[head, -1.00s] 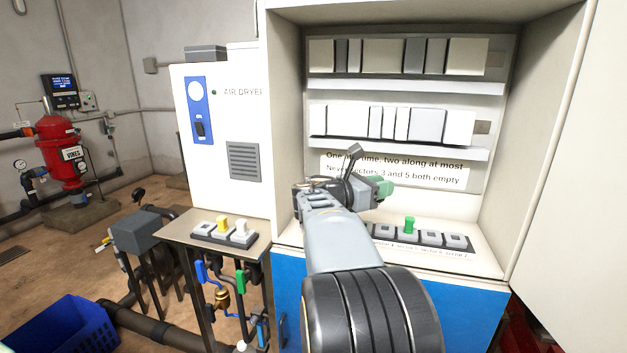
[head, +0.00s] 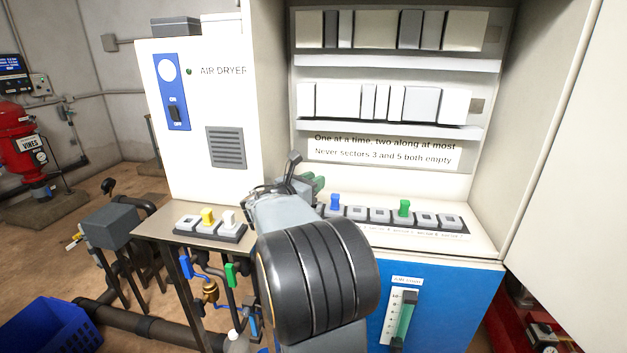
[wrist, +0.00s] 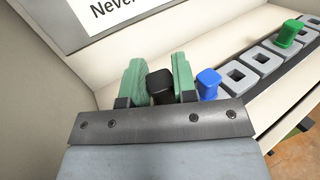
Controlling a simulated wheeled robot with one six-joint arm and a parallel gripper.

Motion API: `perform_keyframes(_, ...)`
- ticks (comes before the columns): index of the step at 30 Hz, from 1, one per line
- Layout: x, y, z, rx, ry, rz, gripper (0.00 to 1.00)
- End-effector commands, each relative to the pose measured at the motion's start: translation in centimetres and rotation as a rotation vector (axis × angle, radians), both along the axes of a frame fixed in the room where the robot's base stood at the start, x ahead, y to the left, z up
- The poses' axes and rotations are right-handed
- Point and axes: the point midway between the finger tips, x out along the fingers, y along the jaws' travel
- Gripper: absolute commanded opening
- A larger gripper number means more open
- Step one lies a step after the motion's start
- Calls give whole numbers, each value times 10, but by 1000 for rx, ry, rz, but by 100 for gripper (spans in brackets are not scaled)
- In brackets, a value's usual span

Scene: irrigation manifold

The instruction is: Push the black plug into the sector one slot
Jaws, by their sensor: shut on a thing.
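The black plug (wrist: 160,86) stands between the two green fingers of my gripper (wrist: 158,83) in the wrist view. My gripper is shut on it; in the head view my gripper (head: 316,184) is at the left end of the slot row (head: 380,215). A blue plug (wrist: 209,84) sits in the row just right of my right finger, and it also shows in the head view (head: 335,202). A green plug (head: 404,207) stands farther right, with empty square slots between them. The black plug's lower end and whatever is under it are hidden by my gripper. Slot labels are too small to read.
The cabinet's left wall (head: 268,95) rises close beside my gripper. A sign (head: 380,150) is on the panel behind the row. A side table holds another small slot block (head: 211,229) with a yellow and a white plug. The shelf's right end is clear.

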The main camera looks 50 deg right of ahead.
Motion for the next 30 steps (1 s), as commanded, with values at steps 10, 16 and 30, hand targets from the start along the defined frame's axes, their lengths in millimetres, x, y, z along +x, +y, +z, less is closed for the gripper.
perform_keyframes(10,0,0,-26,-1,-1,0,4)
perform_keyframes(16,0,0,-26,-1,-1,-1,4)
perform_keyframes(30,0,1,-26,0,-1,0,4)
